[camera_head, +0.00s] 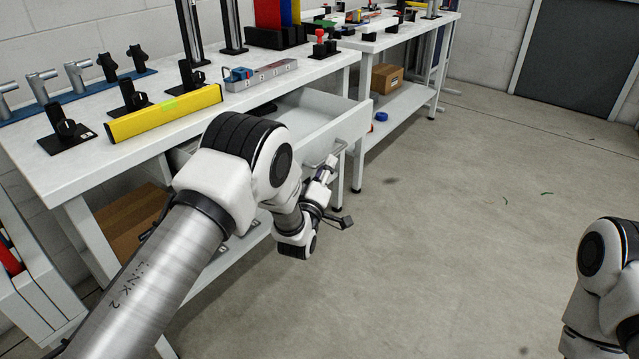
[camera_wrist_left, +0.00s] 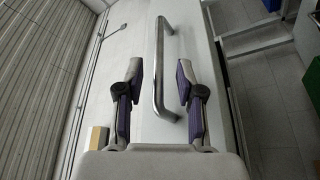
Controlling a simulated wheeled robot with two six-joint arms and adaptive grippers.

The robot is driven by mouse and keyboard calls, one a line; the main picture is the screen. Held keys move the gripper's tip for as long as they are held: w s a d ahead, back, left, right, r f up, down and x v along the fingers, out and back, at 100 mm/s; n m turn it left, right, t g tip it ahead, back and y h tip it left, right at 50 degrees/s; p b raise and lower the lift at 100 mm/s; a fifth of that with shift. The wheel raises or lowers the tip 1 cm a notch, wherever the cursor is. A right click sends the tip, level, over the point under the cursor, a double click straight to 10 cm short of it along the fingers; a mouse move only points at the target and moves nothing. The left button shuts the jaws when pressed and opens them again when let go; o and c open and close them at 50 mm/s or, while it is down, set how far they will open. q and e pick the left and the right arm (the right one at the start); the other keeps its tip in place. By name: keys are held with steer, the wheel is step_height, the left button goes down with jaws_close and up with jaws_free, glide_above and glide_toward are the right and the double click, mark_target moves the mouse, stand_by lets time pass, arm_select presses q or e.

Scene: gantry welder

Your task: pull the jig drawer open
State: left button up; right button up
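The white jig drawer (camera_head: 338,132) stands partly out from under the workbench, with some of its inside showing in the head view. Its front face (camera_wrist_left: 195,30) fills the middle of the left wrist view. The silver bar handle (camera_wrist_left: 159,65) lies between the spread fingers of my left gripper (camera_wrist_left: 160,82), with visible gaps on both sides. In the head view, my left gripper (camera_head: 332,190) is beside the handle, partly hidden by my own wrist. Only part of my right arm shows at the lower right; its gripper is out of view.
The workbench top (camera_head: 90,165) carries a yellow bar (camera_head: 165,112), a grey block with buttons (camera_head: 262,74) and black clamps. A second bench (camera_head: 400,42) stands behind, with a cardboard box (camera_head: 387,77) on its shelf.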

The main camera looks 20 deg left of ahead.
arm_select(q)
steer(key=v, duration=0.7)
steer(key=shift+s, duration=0.35)
